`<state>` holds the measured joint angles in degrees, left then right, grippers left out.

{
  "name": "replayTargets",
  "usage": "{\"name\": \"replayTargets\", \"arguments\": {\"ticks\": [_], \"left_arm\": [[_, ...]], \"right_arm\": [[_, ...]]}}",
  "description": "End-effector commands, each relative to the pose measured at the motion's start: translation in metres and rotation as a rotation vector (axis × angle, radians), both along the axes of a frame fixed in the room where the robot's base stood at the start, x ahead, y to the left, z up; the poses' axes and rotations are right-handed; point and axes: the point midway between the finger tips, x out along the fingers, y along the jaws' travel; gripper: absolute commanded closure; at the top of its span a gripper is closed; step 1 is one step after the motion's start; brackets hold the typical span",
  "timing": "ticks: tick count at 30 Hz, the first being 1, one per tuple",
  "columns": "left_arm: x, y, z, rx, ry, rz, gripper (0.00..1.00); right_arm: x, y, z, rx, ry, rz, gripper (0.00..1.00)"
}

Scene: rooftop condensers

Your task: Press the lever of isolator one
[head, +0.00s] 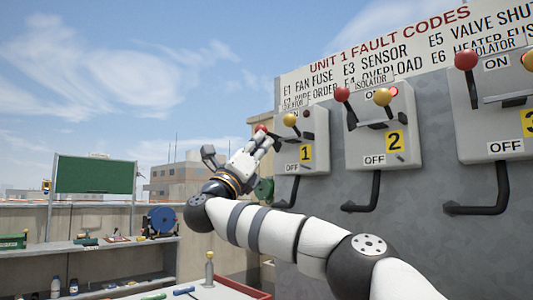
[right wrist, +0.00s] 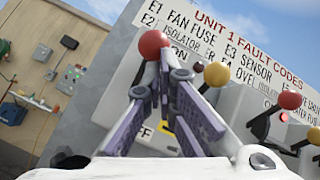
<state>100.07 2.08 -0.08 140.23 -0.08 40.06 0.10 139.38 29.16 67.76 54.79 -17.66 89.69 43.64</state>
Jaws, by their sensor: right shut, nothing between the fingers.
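Isolator one is a grey box (head: 314,128) with a yellow "1" plate and an OFF label low on its front. Its lever ends in a red ball (head: 260,128), at the box's upper left; it also shows in the right wrist view (right wrist: 152,42). A yellow ball (head: 290,119) sits on the same box, right of the red one. My right gripper (head: 265,141) is shut and empty, its fingertips close to the red ball. In the right wrist view the fingers (right wrist: 160,84) overlap the lever area; I cannot tell whether they touch. My left gripper is out of view.
Isolator two (head: 368,150) and isolator three (head: 500,122) stand to the right, with similar red and yellow balls. Black handles (head: 375,192) stick out below the boxes. A shelf (head: 90,243) with tools and a green board (head: 94,175) are at left.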

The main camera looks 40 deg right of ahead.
Motion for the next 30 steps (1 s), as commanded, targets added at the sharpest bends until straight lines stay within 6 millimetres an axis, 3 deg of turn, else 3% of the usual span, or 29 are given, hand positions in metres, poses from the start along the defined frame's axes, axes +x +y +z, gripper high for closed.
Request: {"name": "replayTargets", "arguments": {"ticks": [12,30], "left_arm": [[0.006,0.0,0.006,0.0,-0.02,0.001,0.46],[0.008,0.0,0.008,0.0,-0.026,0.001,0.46]], "right_arm": [[-0.001,0.003,0.034,0.001,-0.002,-0.002,1.0],[0.0,0.001,0.046,0.001,0.0,-0.002,1.0]]}}
